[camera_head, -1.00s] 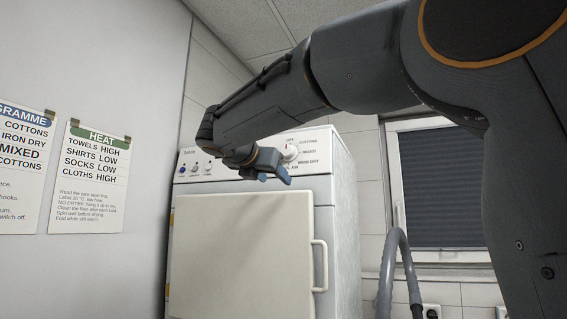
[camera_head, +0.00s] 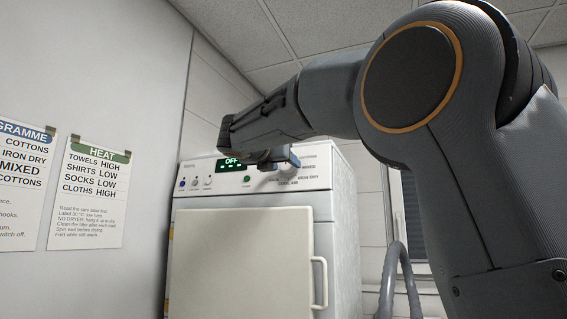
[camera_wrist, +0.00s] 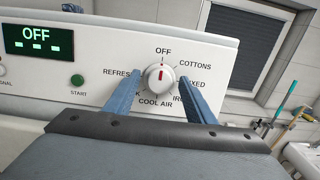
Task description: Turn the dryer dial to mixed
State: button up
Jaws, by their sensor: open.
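The dryer dial (camera_wrist: 159,78) is a round white knob with a red mark at its top, pointing to OFF. Labels around it include COTTONS, a partly covered MIXED (camera_wrist: 195,83) at right, COOL AIR below and REFRESH at left. My gripper (camera_wrist: 160,74) is open, with one blue finger on each side of the dial. I cannot tell whether either finger touches it. In the head view my gripper (camera_head: 283,160) is at the dryer's panel and partly hides the dial. The dryer (camera_head: 245,260) is white.
The green display (camera_wrist: 38,39) reads OFF, with a green START button (camera_wrist: 77,81) below it. A grey hose (camera_head: 393,280) stands right of the dryer. Paper notices (camera_head: 90,190) hang on the left wall. Green-handled tools (camera_wrist: 284,102) show at far right in the wrist view.

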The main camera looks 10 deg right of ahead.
jog(key=c, duration=1)
jog(key=shift+m, duration=0.3)
jog(key=m+b, duration=0.1)
jog(key=m, duration=0.2)
jog(key=shift+m+g+h+b, duration=0.3)
jog(key=shift+m+g+b, duration=0.05)
jog(key=shift+m+g, duration=0.05)
jog(key=m+g+b, duration=0.1)
jog(key=m, duration=0.4)
jog(key=shift+h, duration=0.4)
jog(key=m+g, duration=0.1)
jog(key=m, duration=0.9)
jog(key=shift+r+g, duration=0.1)
jog(key=shift+g, duration=0.2)
